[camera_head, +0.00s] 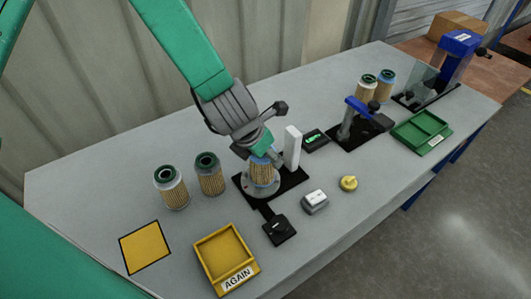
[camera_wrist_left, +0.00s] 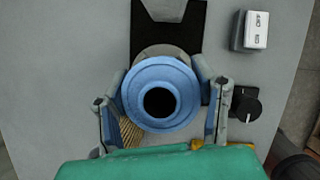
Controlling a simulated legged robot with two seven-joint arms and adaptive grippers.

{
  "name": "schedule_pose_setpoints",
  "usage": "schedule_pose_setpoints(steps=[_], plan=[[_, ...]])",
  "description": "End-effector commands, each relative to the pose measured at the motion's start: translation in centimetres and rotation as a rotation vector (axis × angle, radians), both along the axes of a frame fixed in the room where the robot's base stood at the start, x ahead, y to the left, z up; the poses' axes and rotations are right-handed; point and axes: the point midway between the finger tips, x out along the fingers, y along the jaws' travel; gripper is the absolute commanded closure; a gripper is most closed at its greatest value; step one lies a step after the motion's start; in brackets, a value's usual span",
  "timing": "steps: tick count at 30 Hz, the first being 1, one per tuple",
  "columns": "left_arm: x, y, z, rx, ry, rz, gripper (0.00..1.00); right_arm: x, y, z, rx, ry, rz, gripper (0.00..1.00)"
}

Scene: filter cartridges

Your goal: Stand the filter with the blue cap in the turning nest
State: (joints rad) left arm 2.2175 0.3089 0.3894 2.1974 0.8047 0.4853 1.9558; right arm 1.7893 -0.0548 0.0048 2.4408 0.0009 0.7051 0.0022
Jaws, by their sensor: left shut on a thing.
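The filter with the blue cap (camera_head: 262,175) is upright at the turning nest (camera_head: 248,190), a round grey disc on a black plate. Its cap (camera_wrist_left: 137,93) fills the middle of the left wrist view, with a dark central hole. My left gripper (camera_head: 259,152) reaches down from above and is shut on this filter, one finger on each side of the cap. The filter's lower end is at the disc; I cannot tell whether it is fully seated or slightly above. Part of the disc (camera_wrist_left: 165,50) shows behind the cap. My right gripper is not in view.
Two green-capped filters (camera_head: 171,187) (camera_head: 209,174) stand left of the nest. A white post (camera_head: 292,148) rises close beside it. A black knob box (camera_head: 279,230), grey box (camera_head: 314,202) and yellow AGAIN tray (camera_head: 204,263) are in front. A blue-handled fixture (camera_head: 348,125) stands right.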

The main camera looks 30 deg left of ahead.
Motion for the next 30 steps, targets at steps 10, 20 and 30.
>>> schedule_pose_setpoints(steps=[10,20,30], plan=[[0.02,0.22,-0.29,-0.003,0.003,-0.002,0.78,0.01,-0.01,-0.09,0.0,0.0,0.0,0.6],[-0.01,0.22,-0.23,-0.002,0.002,-0.001,0.23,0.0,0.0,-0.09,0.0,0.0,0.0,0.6],[0.01,0.26,-0.24,-0.002,0.002,-0.001,0.06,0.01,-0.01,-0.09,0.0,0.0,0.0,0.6]])
